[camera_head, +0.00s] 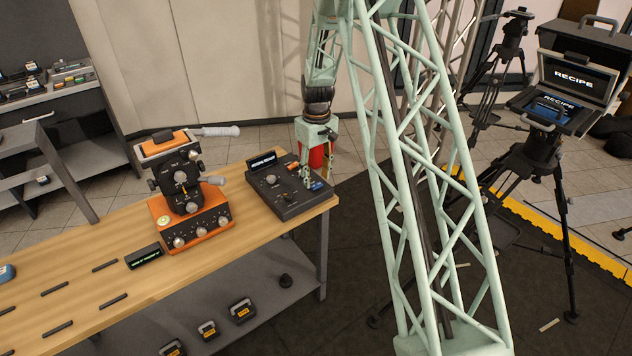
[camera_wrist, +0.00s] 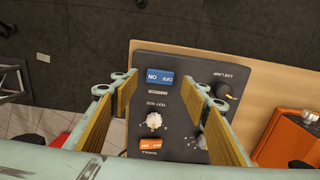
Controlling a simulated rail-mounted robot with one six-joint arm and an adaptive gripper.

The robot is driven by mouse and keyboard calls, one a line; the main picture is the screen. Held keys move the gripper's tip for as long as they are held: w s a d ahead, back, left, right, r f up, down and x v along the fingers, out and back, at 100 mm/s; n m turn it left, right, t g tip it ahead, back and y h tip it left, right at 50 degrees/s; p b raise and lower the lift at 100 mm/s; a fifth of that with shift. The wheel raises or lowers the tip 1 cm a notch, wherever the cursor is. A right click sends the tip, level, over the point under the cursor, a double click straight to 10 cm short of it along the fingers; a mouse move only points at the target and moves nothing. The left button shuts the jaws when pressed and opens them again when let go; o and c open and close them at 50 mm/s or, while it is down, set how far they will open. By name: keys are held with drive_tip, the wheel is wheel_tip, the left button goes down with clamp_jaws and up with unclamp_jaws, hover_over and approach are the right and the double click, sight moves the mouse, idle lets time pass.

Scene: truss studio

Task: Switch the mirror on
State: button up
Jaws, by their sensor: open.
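The dark control panel (camera_head: 287,199) lies at the right end of the wooden table. In the wrist view the panel (camera_wrist: 180,110) carries a blue rocker switch (camera_wrist: 160,77) marked ON and OFF, with an upside-down label below it that seems to read MIRROR. Which side of the rocker is pressed I cannot tell. The blue switch also shows in the head view (camera_head: 318,186), near the panel's right corner. My gripper (camera_head: 309,180) points down over that corner. In the wrist view my gripper (camera_wrist: 160,84) is open and empty, its fingers either side of the blue switch's line.
The panel also has an orange rocker (camera_wrist: 151,143), a white knob (camera_wrist: 153,120) and a black knob (camera_wrist: 224,90). An orange machine (camera_head: 188,205) stands left of the panel. A small display (camera_head: 145,256) lies before it.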

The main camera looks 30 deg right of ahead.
sight(316, 186)
drive_tip(key=shift+f, duration=1)
drive_tip(key=shift+c, duration=0.2)
drive_tip(key=c, duration=0.8)
